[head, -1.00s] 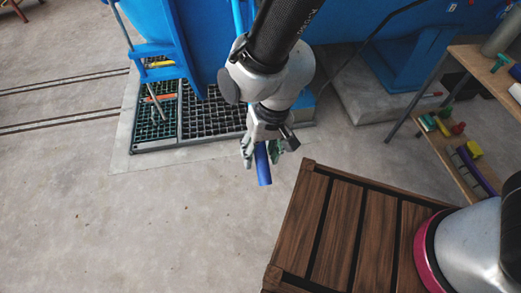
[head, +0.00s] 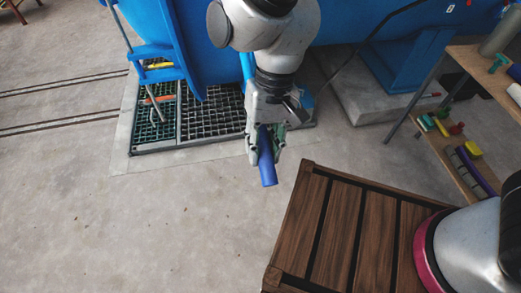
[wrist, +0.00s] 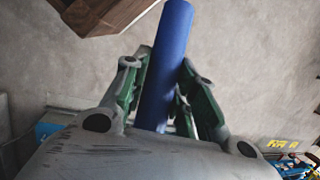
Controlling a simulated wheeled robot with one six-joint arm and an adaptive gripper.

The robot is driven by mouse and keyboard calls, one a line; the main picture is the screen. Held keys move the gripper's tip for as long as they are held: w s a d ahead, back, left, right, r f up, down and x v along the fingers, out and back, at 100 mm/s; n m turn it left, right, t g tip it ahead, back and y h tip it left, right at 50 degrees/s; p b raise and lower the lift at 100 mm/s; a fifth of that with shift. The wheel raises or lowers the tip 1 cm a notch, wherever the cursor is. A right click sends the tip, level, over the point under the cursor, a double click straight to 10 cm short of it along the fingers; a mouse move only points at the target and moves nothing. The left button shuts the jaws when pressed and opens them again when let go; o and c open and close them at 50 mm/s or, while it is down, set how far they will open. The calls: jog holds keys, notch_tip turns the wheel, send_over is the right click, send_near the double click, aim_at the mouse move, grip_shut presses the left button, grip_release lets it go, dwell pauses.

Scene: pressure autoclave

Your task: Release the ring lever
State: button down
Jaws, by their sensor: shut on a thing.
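My gripper (head: 266,146) is shut around this blue grip, whose lower end sticks out below the fingers. The upper part of the lever, toward the autoclave, is mostly hidden behind my gripper and arm.
A wooden slatted platform (head: 340,225) stands at the lower right. A shelf with tools (head: 462,150) is at the right. A floor grate (head: 210,118) lies under the autoclave, with a yellow and an orange-handled item near it. The concrete floor at left is clear.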

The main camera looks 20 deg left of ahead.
jog(key=shift+g+h, duration=0.3)
jog(key=shift+g, duration=0.2)
jog(key=r, duration=0.2)
jog(key=s+r, duration=0.1)
jog(key=r, duration=0.1)
jog(key=shift+d, duration=0.25)
jog(key=c, duration=1.1)
grip_release()
jog(key=shift+c, duration=0.2)
jog(key=v, duration=1.2)
